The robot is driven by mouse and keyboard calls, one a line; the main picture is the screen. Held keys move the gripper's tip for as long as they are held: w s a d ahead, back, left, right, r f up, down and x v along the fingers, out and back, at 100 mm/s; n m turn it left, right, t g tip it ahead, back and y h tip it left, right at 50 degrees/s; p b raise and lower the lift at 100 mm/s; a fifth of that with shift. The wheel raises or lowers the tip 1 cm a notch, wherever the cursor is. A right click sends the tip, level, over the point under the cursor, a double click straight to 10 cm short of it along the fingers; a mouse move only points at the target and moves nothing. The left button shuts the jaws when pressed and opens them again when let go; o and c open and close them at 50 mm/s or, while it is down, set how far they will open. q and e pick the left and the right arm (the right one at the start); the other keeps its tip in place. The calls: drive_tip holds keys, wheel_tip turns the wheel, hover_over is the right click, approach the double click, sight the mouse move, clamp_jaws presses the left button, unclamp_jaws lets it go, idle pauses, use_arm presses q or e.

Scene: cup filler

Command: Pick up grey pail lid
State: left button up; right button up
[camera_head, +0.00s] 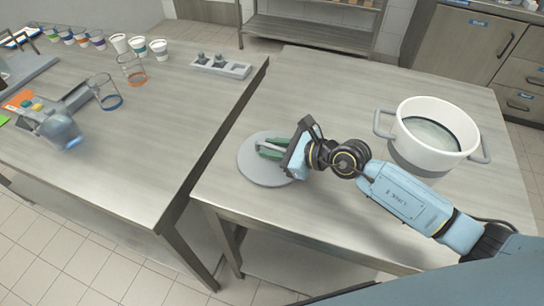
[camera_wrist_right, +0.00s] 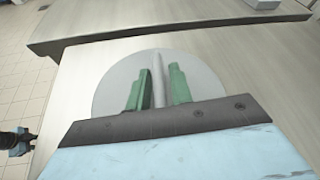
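The grey pail lid (camera_head: 250,178) lies flat near the left edge of the right-hand table. It is a round disc with an upright bar handle (camera_wrist_right: 157,80). My right gripper (camera_head: 270,149) is low over the lid, its green fingers (camera_wrist_right: 158,88) on either side of the handle. Thin gaps seem to show between fingers and handle, so it looks open around it. The lid appears to rest on the table. A dark and blue part, probably my left gripper (camera_wrist_right: 18,142), shows at the left edge of the right wrist view; its fingers cannot be made out.
A white pail (camera_head: 432,112) with side handles stands open at the right of the same table. A gap separates this table from the left table (camera_head: 170,130), which holds cups, clear beakers, a grey holder (camera_head: 222,67) and a device. The table's front is clear.

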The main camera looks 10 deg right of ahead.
clamp_jaws()
